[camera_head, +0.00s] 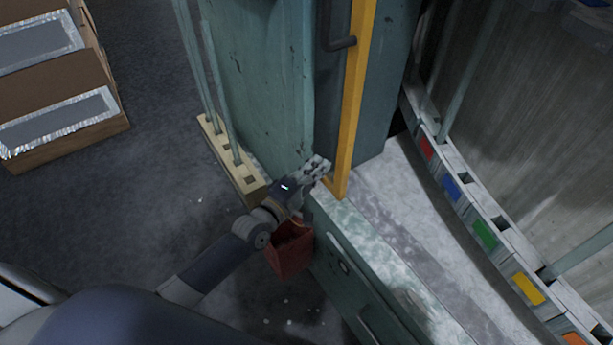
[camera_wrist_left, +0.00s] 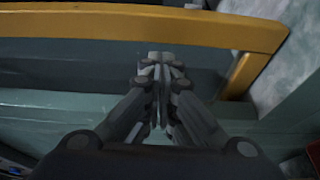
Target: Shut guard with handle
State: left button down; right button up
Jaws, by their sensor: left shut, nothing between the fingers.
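The guard (camera_head: 352,110) is a panel with a yellow edge frame, standing upright on the green machine in the head view. Its dark handle (camera_head: 341,43) sticks out near the top of the picture. My left gripper (camera_head: 319,168) is shut and empty beside the lower end of the yellow frame, well below the handle. In the left wrist view the closed fingertips (camera_wrist_left: 160,62) point at the grey panel under the yellow bar (camera_wrist_left: 150,23). I cannot tell whether they touch it. My right gripper is not in view.
The green machine cabinet (camera_head: 260,70) stands left of the guard. A red bin (camera_head: 290,250) hangs under my left wrist. A wooden rack (camera_head: 232,165) holds glass tubes. A curved row of colour-marked holders (camera_head: 484,234) lies at right. Cardboard boxes (camera_head: 65,135) sit at upper left.

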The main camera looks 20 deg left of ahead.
pick_arm(q)
jog(key=shift+x, duration=1)
jog(key=shift+s+d, duration=0.1)
